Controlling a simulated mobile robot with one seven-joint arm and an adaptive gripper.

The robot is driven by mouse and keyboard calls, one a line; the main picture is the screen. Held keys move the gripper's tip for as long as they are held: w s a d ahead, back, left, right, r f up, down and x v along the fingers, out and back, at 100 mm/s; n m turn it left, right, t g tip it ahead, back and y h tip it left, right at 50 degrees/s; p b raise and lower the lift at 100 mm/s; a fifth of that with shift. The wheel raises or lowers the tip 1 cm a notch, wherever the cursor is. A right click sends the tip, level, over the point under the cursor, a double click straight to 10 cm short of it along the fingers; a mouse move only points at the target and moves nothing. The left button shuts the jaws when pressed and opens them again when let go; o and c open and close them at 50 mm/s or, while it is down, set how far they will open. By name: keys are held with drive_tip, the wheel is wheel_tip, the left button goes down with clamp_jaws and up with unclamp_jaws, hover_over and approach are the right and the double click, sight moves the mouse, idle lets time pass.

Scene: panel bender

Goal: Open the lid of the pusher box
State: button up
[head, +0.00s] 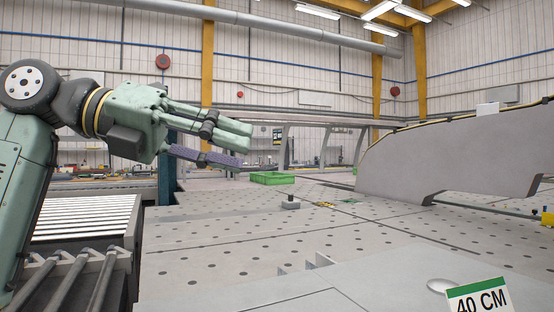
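My gripper (243,146) is in the upper left of the head view, above the perforated table. Its fingers point right, with a gap between the upper fingers and the lower one, and nothing is between them. No thing is clearly recognisable as the pusher box or its lid. A small grey block with a dark knob (290,203) sits on the table, below and right of my gripper and well apart from it. I cannot tell whether it belongs to the pusher box.
The perforated table (240,240) is mostly clear. A green crate (272,178) stands farther back. A large grey panel (460,155) stands at the right. A roller conveyor (85,218) is at the left.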

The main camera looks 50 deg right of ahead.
drive_tip(key=x, duration=0.7)
drive_tip(key=shift+p, duration=0.4)
drive_tip(key=shift+c, duration=0.5)
drive_tip(key=shift+r, duration=0.1)
clamp_jaws()
drive_tip(key=c, duration=0.5)
unclamp_jaws()
drive_tip(key=o, duration=0.6)
drive_tip(key=v, duration=1.2)
